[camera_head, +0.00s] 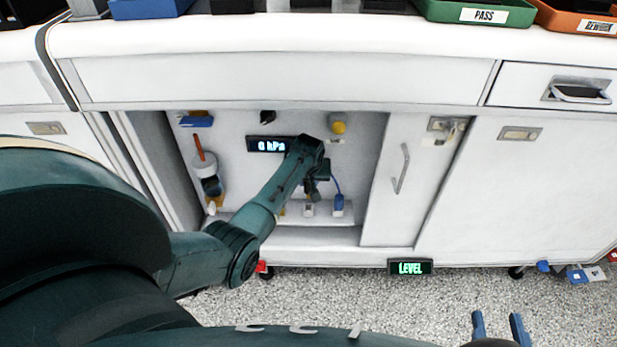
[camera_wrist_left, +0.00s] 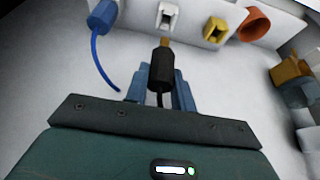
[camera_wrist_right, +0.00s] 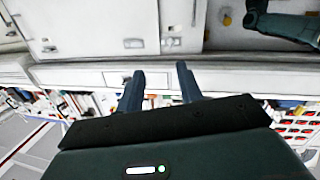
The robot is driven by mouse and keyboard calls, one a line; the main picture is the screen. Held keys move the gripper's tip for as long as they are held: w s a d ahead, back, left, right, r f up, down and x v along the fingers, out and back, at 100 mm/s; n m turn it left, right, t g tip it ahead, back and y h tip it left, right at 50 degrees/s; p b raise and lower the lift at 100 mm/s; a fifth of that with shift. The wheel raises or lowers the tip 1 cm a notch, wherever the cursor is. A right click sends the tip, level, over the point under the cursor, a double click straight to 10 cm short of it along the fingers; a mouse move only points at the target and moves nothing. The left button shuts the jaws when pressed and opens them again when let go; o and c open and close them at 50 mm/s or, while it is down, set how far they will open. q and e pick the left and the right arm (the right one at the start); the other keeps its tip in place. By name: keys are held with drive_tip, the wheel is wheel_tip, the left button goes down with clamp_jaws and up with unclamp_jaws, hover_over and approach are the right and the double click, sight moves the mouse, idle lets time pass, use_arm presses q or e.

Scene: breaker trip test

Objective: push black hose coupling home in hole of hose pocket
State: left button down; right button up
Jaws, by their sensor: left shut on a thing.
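My left gripper (camera_wrist_left: 159,92) is shut on the black hose coupling (camera_wrist_left: 161,70), with a dark hose trailing back between the fingers. The coupling's brass tip (camera_wrist_left: 165,42) points at the white hose pocket (camera_wrist_left: 168,15) and appears just short of it. In the head view the arm partly hides my left gripper (camera_head: 318,188) inside the open cabinet bay; the white pocket (camera_head: 308,210) is just below it. My right gripper (camera_wrist_right: 160,86) is open and empty; it also shows low at the right in the head view (camera_head: 499,328), away from the cabinet.
A blue coupling (camera_wrist_left: 102,16) with a blue hose sits left of the white pocket. Yellow (camera_wrist_left: 214,29) and orange (camera_wrist_left: 255,24) sockets are to its right. A display (camera_head: 268,144) reads 0 kPa. The bay's side wall and a handled door (camera_head: 400,168) border the space.

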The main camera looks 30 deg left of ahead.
sight(309, 197)
use_arm(q)
drive_tip(key=shift+f+b, duration=0.9)
drive_tip(key=shift+f, duration=0.7)
use_arm(e)
drive_tip(key=shift+s+a+n+t+y, duration=0.1)
drive_tip(key=shift+a+n+t+y, duration=0.4)
drive_tip(key=shift+t+y, duration=0.2)
use_arm(q)
drive_tip(key=shift+p, duration=0.8)
use_arm(e)
drive_tip(key=shift+r, duration=0.8)
